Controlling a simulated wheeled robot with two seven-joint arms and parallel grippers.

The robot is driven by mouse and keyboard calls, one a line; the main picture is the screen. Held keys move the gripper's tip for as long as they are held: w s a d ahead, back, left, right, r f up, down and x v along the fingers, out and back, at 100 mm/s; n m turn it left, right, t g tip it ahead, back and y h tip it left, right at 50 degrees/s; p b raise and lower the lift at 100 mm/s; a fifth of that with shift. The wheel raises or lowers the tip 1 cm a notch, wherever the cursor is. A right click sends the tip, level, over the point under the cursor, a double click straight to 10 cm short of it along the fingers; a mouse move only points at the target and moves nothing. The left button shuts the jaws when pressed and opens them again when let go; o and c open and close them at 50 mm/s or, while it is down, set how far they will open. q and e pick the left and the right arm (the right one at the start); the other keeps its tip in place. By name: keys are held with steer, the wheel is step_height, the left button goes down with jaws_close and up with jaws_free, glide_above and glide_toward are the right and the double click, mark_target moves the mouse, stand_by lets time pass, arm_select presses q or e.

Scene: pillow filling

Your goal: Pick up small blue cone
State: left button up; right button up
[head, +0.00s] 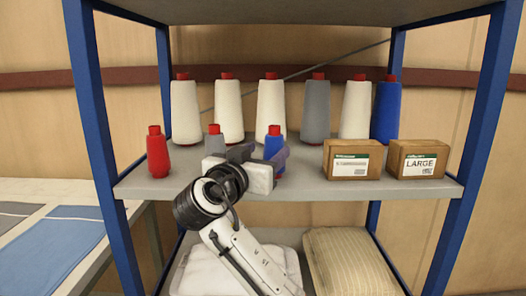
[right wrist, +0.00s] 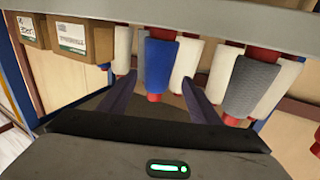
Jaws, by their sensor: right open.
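The small blue cone (head: 275,148) with a red top stands upright near the front of the shelf. It also shows in the right wrist view (right wrist: 160,65), between the two fingers. My right gripper (head: 262,154) is open at the cone, with one finger on each side; I cannot tell whether they touch it. The gripper body hides the cone's lower part in the head view. My left gripper is not in view.
A small grey cone (head: 214,140) stands close to the left of my gripper, and a small red cone (head: 157,153) farther left. Several tall cones line the back. Two boxes (head: 352,160) (head: 417,160) sit at right. Blue posts (head: 96,110) bound the shelf (head: 310,188).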

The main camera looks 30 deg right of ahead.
mark_target(272, 149)
steer(key=x, duration=0.3)
steer(key=shift+s+d+r, duration=0.1)
steer(key=shift+s+d, duration=0.15)
steer(key=shift+d, duration=0.1)
steer(key=shift+w+d, duration=0.15)
steer(key=p+x, duration=0.1)
steer(key=x, duration=0.3)
steer(key=shift+w+d+p, duration=0.15)
steer(key=shift+w+p, duration=0.05)
steer(key=shift+p, duration=0.15)
steer(key=shift+w+d, duration=0.2)
steer(key=shift+w, duration=0.05)
steer(key=shift+c, duration=0.6)
steer(key=c, duration=1.1)
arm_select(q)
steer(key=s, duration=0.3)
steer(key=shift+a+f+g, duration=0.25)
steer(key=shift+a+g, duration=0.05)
